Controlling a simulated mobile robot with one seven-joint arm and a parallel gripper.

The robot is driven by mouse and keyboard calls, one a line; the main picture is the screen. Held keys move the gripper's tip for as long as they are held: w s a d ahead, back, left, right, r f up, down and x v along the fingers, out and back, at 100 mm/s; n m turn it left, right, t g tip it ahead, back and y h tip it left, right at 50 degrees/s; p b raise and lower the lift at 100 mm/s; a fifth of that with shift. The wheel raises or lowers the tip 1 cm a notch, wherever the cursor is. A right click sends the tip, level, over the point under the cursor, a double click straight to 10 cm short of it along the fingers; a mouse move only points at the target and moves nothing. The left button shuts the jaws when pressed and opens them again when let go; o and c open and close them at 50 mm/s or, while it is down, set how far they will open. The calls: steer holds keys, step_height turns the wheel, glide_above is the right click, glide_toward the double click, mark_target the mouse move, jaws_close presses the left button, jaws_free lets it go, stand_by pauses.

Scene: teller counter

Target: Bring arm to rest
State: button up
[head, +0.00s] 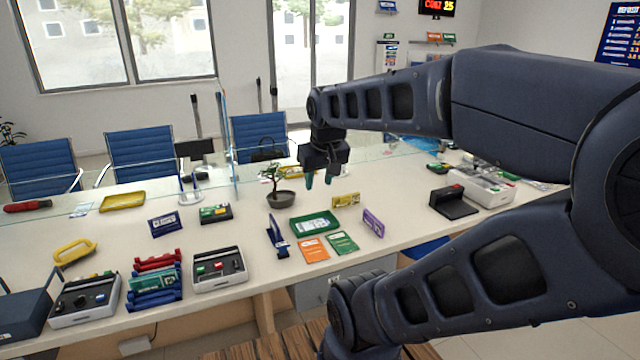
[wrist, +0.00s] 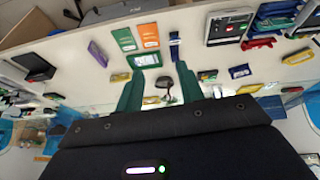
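My gripper (head: 319,181) hangs over the teller counter (head: 400,215) at the end of my outstretched arm, pointing down. In the wrist view my gripper (wrist: 158,90) shows two green fingers spread well apart, with nothing held between them. Through the gap I see the potted plant (wrist: 165,83), which stands on the counter below and beyond the fingers. In the head view the potted plant (head: 279,193) is left of my gripper, apart from it.
A green tray (head: 314,224), an orange booklet (head: 314,250) and a green booklet (head: 342,243) lie below. A black device (head: 454,203) stands right. Card terminals (head: 219,270) and a blue-red rack (head: 157,280) stand left. A glass screen (head: 120,192) runs along the counter.

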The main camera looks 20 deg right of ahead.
steer(key=shift+s+a+f+m, duration=0.15)
steer(key=shift+s, duration=0.25)
steer(key=shift+s+a+f+m, duration=0.1)
steer(key=shift+s+f+m, duration=0.05)
steer(key=shift+s, duration=0.25)
